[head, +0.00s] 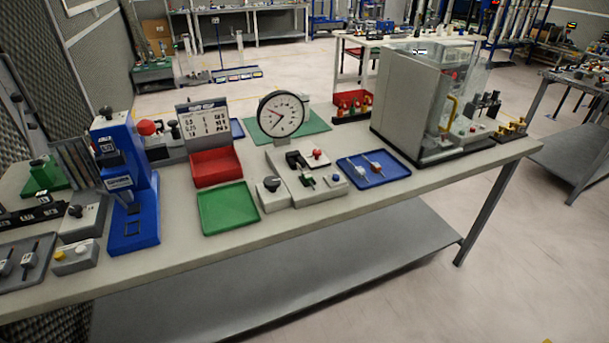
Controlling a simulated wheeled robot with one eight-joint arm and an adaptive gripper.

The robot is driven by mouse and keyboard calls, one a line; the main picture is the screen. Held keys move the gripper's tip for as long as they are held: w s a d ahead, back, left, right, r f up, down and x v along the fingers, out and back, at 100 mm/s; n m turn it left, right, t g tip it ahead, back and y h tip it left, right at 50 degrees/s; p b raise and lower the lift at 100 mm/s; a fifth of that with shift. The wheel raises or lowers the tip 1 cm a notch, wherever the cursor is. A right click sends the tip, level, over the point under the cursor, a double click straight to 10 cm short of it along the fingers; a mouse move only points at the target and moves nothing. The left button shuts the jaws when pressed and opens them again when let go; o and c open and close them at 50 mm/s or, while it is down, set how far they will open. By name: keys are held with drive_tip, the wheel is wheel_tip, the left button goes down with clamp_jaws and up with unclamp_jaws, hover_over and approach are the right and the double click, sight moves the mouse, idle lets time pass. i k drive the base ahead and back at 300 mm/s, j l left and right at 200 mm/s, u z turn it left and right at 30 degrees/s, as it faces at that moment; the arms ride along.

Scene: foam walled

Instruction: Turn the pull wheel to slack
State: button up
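A grey fixture (300,190) stands near the middle of the workbench, with a round dial gauge (281,114) behind it. A grey block with a black knob (271,183) sits at the fixture's left side. This knob may be the pull wheel, but no label or setting can be read at this size. The fixture also carries a black clamp-like part (294,160), a red knob (317,154) and a small green part (308,180). My gripper is not in view.
The workbench (330,208) also holds a green tray (228,208), a red bin (216,167), a blue tray (373,169), a blue press (130,190) with a red ball, and a clear-sided enclosure (415,95). The floor (510,250) at the right front is clear.

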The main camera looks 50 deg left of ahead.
sight(272, 181)
drive_tip(key=u, duration=1.85)
